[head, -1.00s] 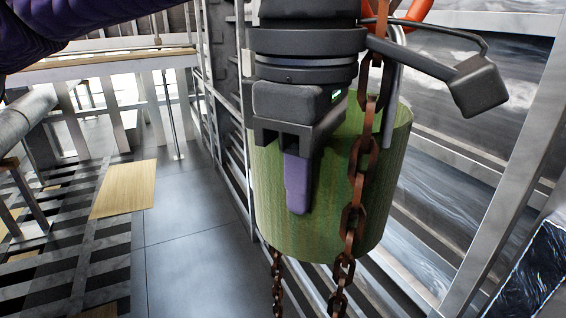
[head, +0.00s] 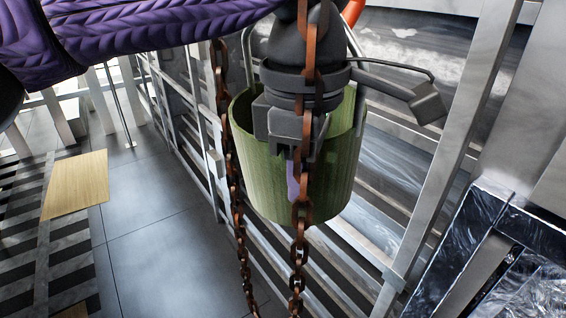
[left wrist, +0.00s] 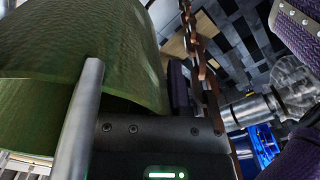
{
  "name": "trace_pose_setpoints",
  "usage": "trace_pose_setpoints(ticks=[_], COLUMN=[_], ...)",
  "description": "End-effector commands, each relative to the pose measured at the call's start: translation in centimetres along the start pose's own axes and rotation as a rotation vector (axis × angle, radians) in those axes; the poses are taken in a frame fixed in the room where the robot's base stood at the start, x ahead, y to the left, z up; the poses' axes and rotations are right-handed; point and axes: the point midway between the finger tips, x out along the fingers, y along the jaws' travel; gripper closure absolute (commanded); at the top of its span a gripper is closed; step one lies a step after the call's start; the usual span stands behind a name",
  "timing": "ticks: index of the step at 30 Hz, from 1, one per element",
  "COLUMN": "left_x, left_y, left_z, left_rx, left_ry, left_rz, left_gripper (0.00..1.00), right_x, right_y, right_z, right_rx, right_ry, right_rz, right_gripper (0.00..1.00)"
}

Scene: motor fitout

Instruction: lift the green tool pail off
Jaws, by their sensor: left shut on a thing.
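The green tool pail (head: 262,180) hangs upright in the middle of the head view, beside a metal rack. Its grey metal handle (head: 250,60) rises from the rim; the top is partly hidden by my arm. My left gripper (head: 293,178) reaches down from above and is shut on the pail's near wall at the rim, a purple finger pad on the outside. A rusty chain crosses in front of it. In the left wrist view the pail (left wrist: 80,40) fills the upper left, with a grey bar across it. My right gripper is not in view.
Rusty chains hang in front of the pail (head: 299,250) and to its left (head: 233,180). An orange part (head: 352,10) shows behind my wrist. The metal rack (head: 440,170) stands close behind and right. Open tiled floor (head: 150,240) lies left.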

Motion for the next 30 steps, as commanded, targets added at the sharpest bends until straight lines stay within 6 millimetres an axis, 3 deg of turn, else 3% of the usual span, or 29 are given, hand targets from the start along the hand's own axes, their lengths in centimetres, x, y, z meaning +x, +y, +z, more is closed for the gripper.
trace_pose_setpoints(ticks=[10,30], left_x=[0.5,-1.0], left_y=[0.1,2.6], left_z=[0.2,1.6], left_rx=[0.008,0.004], left_ry=[0.004,0.001], left_rz=[-0.013,-0.004], left_gripper=[1.0,1.0], right_x=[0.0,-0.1], right_y=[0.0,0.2], right_z=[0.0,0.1], right_rx=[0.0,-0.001], right_ry=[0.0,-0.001], right_rz=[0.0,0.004], right_gripper=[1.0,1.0])
